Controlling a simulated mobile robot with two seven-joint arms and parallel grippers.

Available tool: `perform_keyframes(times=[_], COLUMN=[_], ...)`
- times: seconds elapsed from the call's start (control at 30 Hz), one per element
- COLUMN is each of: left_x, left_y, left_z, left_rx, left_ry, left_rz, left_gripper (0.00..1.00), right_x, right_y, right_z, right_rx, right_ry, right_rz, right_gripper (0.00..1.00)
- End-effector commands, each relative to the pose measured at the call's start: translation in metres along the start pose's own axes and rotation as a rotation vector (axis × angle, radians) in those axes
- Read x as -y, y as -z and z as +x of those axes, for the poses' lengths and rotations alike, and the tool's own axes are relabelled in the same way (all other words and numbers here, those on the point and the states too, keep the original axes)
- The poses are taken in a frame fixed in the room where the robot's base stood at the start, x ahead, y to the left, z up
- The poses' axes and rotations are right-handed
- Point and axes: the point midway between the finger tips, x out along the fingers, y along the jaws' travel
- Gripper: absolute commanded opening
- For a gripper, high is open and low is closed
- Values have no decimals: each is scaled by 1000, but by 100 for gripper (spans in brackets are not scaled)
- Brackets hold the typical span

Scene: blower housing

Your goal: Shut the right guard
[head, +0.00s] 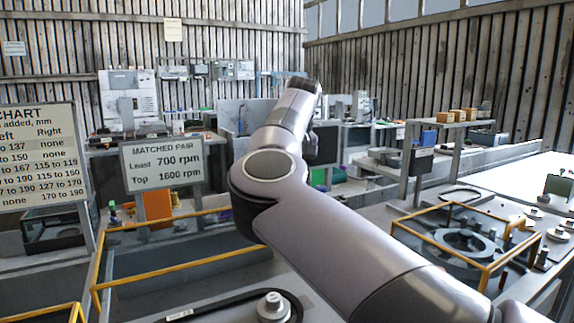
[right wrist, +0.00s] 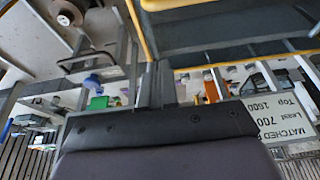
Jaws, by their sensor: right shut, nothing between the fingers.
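A yellow-framed guard (head: 178,268) with dark panels stands left of centre in the head view, partly behind my right arm. Another yellow-framed guard (head: 440,247) surrounds a round pulley (head: 466,240) at the right. I cannot tell which one the task calls right, nor how far either is open. In the right wrist view a yellow bar (right wrist: 141,32) and a dark panel (right wrist: 240,28) show beyond my right gripper (right wrist: 155,85). That gripper is shut and empty, and I cannot tell if it touches the bar. My left gripper is out of view.
A speed sign (head: 163,162) stands behind the middle guard, and a chart board (head: 42,150) stands at the left. A black belt (head: 225,305) and a round metal knob (head: 272,307) are on the bench in front. Shelves and a wooden wall (head: 440,70) are behind.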

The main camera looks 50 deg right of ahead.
Motion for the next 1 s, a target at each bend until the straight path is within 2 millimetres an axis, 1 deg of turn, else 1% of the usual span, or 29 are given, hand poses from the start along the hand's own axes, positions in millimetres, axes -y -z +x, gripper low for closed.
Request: perform_keyframes(times=[0.03, 0.1, 0.2, 0.23, 0.3, 0.63, 0.8, 1.0], left_x=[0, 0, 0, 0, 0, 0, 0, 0], left_y=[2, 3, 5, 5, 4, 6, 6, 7], left_z=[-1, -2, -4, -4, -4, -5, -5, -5], left_rx=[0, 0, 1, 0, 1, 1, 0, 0], left_ry=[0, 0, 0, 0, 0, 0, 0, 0], left_rz=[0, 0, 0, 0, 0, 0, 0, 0], left_gripper=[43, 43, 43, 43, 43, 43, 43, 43], right_x=[0, 0, -1, 0, 0, 0, -1, -1], right_y=[0, -1, 0, -1, -7, -32, -38, -40], right_z=[12, 28, 49, 52, 48, 45, 43, 43], right_rx=[5, 5, 5, 3, -1, 1, 0, 0], right_ry=[0, -2, -2, -2, -2, -2, -3, -2], right_rz=[0, 0, -1, 0, 1, -1, -1, -2], right_gripper=[0, 0, 0, 0, 0, 0, 0, 0])
